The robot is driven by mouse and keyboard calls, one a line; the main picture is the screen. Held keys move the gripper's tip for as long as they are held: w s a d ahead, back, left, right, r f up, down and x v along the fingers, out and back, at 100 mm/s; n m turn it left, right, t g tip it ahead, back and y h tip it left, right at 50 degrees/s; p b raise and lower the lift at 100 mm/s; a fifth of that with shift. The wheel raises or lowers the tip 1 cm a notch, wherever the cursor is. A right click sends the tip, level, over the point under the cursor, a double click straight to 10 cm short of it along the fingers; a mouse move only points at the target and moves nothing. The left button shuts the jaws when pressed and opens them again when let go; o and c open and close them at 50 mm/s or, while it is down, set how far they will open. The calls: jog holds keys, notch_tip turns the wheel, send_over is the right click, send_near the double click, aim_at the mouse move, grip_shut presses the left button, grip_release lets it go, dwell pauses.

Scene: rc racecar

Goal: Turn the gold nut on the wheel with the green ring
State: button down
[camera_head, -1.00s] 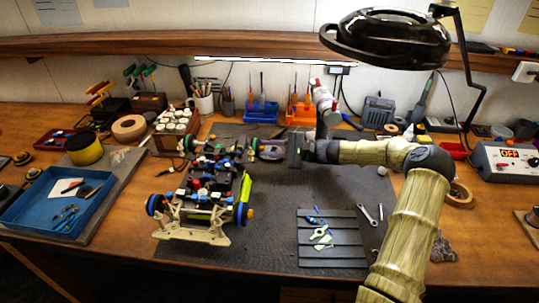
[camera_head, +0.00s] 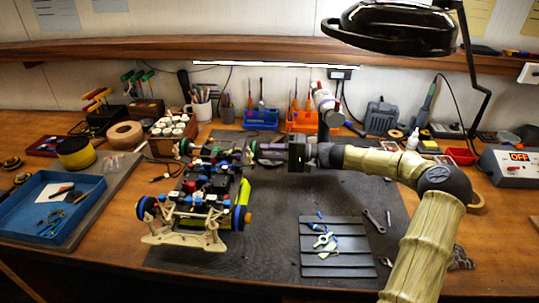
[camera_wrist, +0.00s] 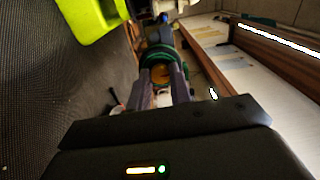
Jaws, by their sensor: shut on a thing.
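The RC car chassis (camera_head: 208,190) stands on the dark mat, with blue-ringed wheels at its near end. The wheel with the green ring (camera_wrist: 158,54) is straight ahead of my gripper in the wrist view; in the head view it is at the car's far right corner, partly hidden. The gold nut (camera_wrist: 160,74) sits at this wheel's centre, between my fingers. My gripper (camera_wrist: 163,82) is shut on the gold nut, one finger on each side of it. In the head view my gripper (camera_head: 258,152) reaches the wheel from the right, roughly level.
A slatted dark tray (camera_head: 335,262) with small tools lies right of the car, beside wrenches (camera_head: 374,221). A blue tray (camera_head: 48,212) is at left. Screwdriver stands (camera_head: 262,117) are behind the wheel. A lamp (camera_head: 392,32) hangs above my arm. A yellow-green car part (camera_wrist: 85,18) is close by.

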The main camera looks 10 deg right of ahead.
jog(key=c, duration=1.3)
grip_release()
jog(key=shift+o, duration=0.2)
jog(key=v, duration=1.7)
jog(key=shift+d+b, duration=0.25)
jog(key=shift+b, duration=0.1)
jog(key=shift+a, duration=0.1)
